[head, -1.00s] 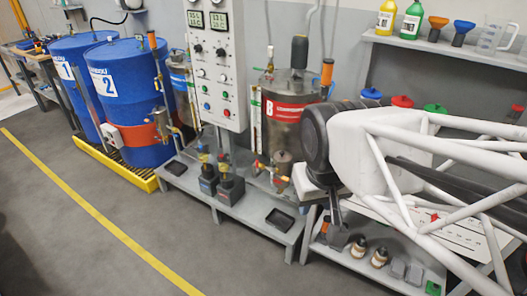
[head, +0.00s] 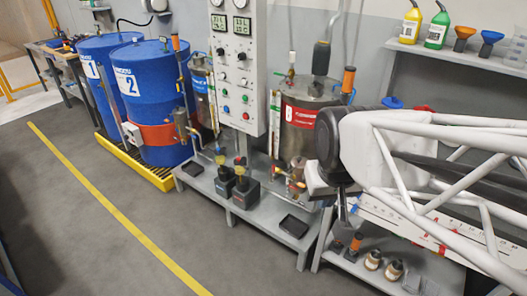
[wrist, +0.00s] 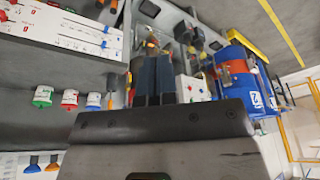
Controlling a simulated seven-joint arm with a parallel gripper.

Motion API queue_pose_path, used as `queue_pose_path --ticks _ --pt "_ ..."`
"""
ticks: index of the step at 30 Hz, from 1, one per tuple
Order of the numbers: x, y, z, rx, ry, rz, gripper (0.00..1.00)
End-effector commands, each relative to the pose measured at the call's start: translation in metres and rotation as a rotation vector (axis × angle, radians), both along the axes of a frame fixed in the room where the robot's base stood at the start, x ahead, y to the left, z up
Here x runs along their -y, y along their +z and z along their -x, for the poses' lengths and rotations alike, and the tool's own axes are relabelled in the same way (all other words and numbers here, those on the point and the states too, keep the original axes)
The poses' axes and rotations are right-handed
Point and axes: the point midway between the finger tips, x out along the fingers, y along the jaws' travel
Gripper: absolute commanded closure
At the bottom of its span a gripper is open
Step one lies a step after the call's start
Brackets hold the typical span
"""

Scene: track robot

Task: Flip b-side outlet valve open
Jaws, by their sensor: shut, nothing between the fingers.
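The B-side tank (head: 296,137) is a grey metal vessel with a red label, standing right of the control panel. Small fittings with red or orange handles (head: 279,165) sit low at its front. Which one is the outlet valve, and its position, are too small to tell. My gripper (head: 345,216) hangs with its fingers downward, right of the tank and apart from those fittings in the picture. In the wrist view my gripper (wrist: 155,60) shows two dark fingers side by side, shut and empty. They cover part of the scene behind.
The control panel (head: 235,65) stands left of the tank. Blue drums (head: 143,95) stand further left. A low grey bench (head: 290,232) carries small pumps and a black tray (head: 296,225). A shelf with bottles (head: 437,30) is at upper right. The floor in front is clear.

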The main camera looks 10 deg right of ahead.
Motion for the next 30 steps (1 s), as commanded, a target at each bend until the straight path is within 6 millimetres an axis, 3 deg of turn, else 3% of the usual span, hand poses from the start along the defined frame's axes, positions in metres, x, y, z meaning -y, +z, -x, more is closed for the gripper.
queue_pose_path --ticks 16,30 --pt "-0.007 -0.026 -0.117 0.173 -0.008 -0.027 1.00" --pt "-0.012 -0.062 -0.212 0.328 -0.026 -0.040 1.00"
